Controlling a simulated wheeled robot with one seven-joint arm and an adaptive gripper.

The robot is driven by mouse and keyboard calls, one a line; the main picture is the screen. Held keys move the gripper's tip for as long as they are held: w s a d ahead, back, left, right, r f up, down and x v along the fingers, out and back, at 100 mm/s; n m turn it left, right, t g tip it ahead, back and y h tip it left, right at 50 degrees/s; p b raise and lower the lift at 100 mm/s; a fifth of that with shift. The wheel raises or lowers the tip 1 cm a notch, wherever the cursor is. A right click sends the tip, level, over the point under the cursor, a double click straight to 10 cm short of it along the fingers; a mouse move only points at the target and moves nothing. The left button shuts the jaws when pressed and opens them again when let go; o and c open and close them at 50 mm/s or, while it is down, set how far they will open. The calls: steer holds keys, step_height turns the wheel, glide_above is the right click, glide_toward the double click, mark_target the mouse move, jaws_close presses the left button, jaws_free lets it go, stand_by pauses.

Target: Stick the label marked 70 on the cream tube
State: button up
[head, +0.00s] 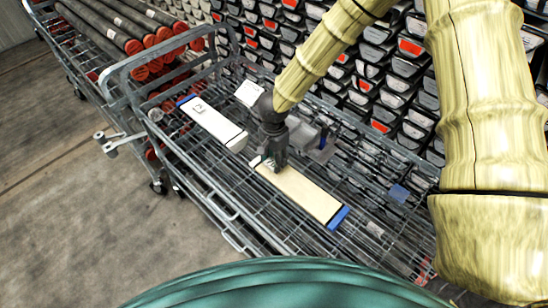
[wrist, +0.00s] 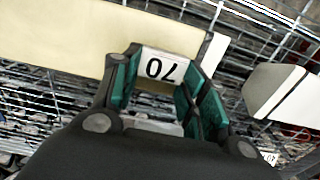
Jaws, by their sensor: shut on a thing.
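The cream tube (head: 305,193) lies on the wire cart shelf, a long flat-sided piece with a blue end at its lower right. It also fills the upper left of the wrist view (wrist: 55,35). My gripper (head: 272,163) is over the tube's upper-left end. In the wrist view my gripper (wrist: 163,85) is shut on the white label marked 70 (wrist: 163,68), whose number shows upside down. The label overlaps the tube's edge in the picture; I cannot tell whether it touches the tube.
A white tube (head: 213,122) with a label and a blue end lies to the left on the same cart (head: 225,215). Dark pipes with red caps (head: 140,50) lie on another cart at the upper left. Racks of dark trays stand behind. A white card (head: 249,93) is at the cart's back.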

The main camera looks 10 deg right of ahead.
steer(key=o, duration=1.8)
steer(key=shift+r+p, duration=3.5)
steer(key=shift+p, duration=0.45)
steer(key=shift+s, duration=0.1)
